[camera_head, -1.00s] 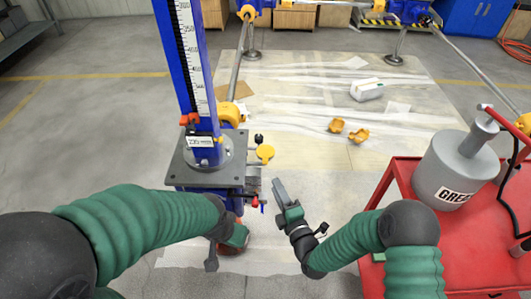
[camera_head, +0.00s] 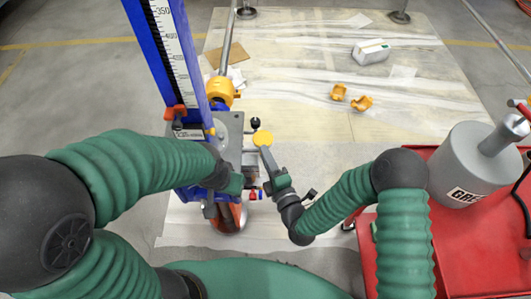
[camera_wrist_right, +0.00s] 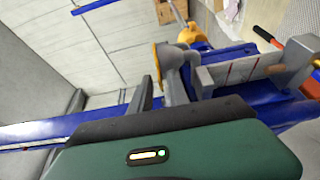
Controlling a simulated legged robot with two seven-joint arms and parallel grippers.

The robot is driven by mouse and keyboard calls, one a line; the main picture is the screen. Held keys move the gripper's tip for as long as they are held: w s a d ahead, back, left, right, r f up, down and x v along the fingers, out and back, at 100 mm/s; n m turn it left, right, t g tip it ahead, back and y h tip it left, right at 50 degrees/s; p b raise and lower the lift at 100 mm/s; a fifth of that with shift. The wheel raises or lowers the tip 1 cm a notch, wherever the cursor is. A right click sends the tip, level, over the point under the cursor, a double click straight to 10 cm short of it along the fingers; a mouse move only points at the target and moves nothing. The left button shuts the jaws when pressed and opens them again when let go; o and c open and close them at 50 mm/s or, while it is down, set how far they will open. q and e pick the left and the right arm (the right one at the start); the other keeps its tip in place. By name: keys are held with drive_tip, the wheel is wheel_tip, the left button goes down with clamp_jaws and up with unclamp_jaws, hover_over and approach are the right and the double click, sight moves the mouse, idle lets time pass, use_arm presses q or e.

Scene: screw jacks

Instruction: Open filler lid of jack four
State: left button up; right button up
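The jack has a blue column (camera_head: 170,55) with a white ruler scale and stands left of centre. Its yellow round filler lid (camera_head: 263,138) sticks out at the right of the base; in the right wrist view the lid (camera_wrist_right: 157,62) is seen nearly edge-on, beside a grey fitting. My right gripper (camera_head: 266,152) has its tips right at the lid. In the wrist view its fingers (camera_wrist_right: 158,82) are apart around the lid's near edge; I cannot tell whether they touch it. My left gripper (camera_head: 233,186) is beside the jack's lower part, its fingers largely hidden.
A red cart (camera_head: 450,235) with a grey cylinder (camera_head: 470,160) stands at the right. Two orange-yellow caps (camera_head: 350,97) and a white canister (camera_head: 370,51) lie on the floor sheet (camera_head: 300,60). A small black knob (camera_head: 255,122) is close to the lid.

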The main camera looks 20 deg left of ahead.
drive_tip(key=shift+a, duration=0.1)
clamp_jaws()
drive_tip(key=shift+a, duration=0.15)
drive_tip(key=shift+s+f, duration=0.15)
idle(0.8)
